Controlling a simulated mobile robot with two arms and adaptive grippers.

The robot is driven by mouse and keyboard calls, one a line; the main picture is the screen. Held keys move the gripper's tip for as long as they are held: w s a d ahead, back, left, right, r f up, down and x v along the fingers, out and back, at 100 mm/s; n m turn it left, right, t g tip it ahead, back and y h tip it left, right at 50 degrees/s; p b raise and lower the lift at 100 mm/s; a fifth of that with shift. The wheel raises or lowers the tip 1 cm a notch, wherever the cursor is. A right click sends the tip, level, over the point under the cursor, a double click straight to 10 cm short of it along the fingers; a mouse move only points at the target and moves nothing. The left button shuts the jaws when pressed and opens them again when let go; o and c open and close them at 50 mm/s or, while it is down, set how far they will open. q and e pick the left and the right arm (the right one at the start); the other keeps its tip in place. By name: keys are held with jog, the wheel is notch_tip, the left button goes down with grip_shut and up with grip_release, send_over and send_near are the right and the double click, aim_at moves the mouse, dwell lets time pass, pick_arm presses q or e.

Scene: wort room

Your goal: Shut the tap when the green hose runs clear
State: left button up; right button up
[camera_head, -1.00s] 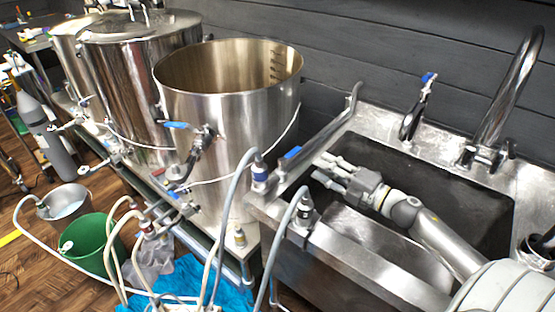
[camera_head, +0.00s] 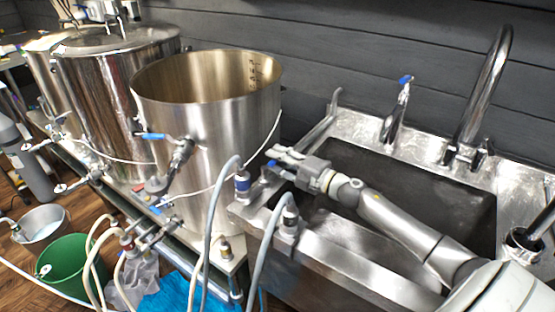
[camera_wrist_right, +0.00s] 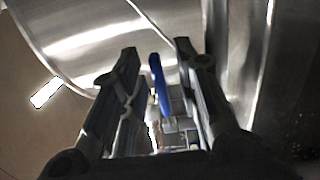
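My right gripper (camera_head: 280,160) reaches over the sink's left edge to a blue-handled tap (camera_head: 270,166). In the right wrist view the two fingers of my right gripper (camera_wrist_right: 157,48) stand apart, with the blue lever (camera_wrist_right: 159,86) between them. I see a gap beside the lever, so the gripper is open around it. The gripper partly hides the tap in the head view. Grey and cream hoses (camera_head: 219,200) run up from below; I make out no clearly green hose, and no flow can be seen. My left gripper is not in view.
A steel kettle (camera_head: 205,110) with a blue-handled valve (camera_head: 155,137) stands left of the sink (camera_head: 355,255). A tall faucet (camera_head: 480,95) and a smaller blue-topped tap (camera_head: 397,115) rise at the sink's back. A green bucket (camera_head: 70,265) stands on the floor.

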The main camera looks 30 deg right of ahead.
jog(key=shift+w, duration=0.25)
jog(key=shift+a, duration=0.1)
jog(key=shift+c, duration=0.2)
grip_shut()
